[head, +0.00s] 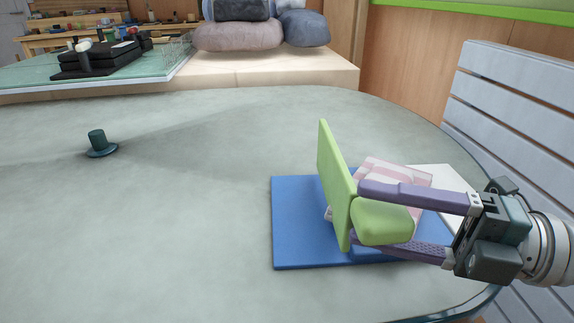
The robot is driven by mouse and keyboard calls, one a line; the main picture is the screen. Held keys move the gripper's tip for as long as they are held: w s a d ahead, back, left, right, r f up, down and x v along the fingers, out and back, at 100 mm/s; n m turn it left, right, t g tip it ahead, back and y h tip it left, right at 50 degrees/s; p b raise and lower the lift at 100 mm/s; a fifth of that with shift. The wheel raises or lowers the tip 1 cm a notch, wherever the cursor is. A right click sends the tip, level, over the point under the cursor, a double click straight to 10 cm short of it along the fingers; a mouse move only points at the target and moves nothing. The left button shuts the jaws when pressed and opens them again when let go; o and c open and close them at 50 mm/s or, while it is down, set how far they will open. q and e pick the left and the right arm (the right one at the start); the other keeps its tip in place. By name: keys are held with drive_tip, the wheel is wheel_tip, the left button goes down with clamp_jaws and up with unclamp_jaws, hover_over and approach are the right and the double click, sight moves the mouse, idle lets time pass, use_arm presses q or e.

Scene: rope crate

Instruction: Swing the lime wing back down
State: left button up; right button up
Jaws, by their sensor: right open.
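The lime wing (335,180) is a flat green panel standing nearly upright, tilted slightly, on a blue base (295,225). A rounded lime block (382,222) sticks out from its right side, apparently part of it. My right gripper (360,212) comes in from the right with its two purple fingers apart, one above and one below the lime block. The fingertips reach close to the panel; I cannot tell whether they touch it. A pink and white striped thing (400,172), perhaps folded cloth, lies behind the upper finger, partly hidden. My left gripper is out of view.
A white flat piece (442,178) lies at the right of the blue base, partly hidden by my gripper. A dark teal peg with a round foot (98,143) stands at the left of the grey table (190,220). The table between is clear. A slatted bench (520,100) is at the right.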

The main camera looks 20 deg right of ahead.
drive_tip(key=shift+x, duration=1.05)
drive_tip(key=shift+c, duration=0.4)
clamp_jaws()
